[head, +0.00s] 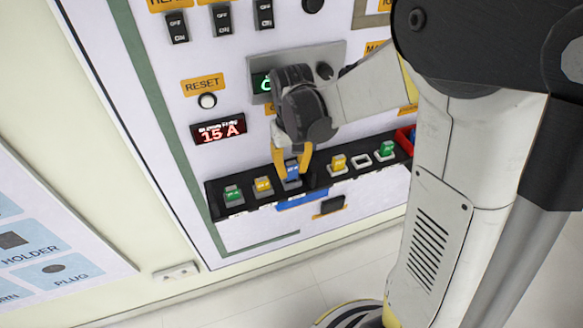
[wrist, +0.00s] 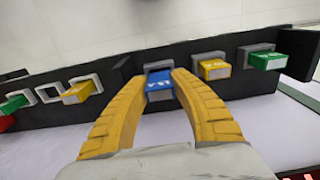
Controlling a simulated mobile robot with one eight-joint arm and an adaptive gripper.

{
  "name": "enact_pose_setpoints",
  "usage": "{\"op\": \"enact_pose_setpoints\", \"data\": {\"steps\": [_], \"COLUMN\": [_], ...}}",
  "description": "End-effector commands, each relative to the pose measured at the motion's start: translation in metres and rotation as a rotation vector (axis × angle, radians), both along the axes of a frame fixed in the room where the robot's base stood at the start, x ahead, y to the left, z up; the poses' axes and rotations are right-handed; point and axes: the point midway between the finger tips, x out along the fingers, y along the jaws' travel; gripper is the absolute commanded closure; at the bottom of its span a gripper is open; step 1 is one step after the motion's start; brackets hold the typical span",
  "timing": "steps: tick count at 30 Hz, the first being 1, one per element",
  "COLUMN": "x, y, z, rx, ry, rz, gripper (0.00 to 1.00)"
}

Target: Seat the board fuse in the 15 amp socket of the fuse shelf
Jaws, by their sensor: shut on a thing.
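The fuse shelf (head: 318,180) is a black strip on the panel with a row of sockets and coloured fuses. My gripper (head: 292,172) is shut on a blue fuse (head: 291,168), one yellow finger on each side. In the wrist view, my gripper (wrist: 160,88) holds the blue fuse (wrist: 159,82) in line with a grey socket (wrist: 157,67) directly behind it. The fuse touches or enters that socket; how deep it sits I cannot tell. The amp marking on the fuse is too small to read. A display (head: 218,130) reads 15 A.
A yellow fuse (head: 263,185) and a green fuse (head: 232,193) stand left of my gripper. A blue label (head: 303,200) lies below the shelf.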

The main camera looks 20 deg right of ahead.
Motion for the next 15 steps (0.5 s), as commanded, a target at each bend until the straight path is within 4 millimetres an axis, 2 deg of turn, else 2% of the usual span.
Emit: {"op": "enact_pose_setpoints", "data": {"steps": [15], "x": [0.000], "y": [0.000], "z": [-0.014], "rx": [0.000], "ry": [0.000], "rz": [0.000], "gripper": [0.96]}}
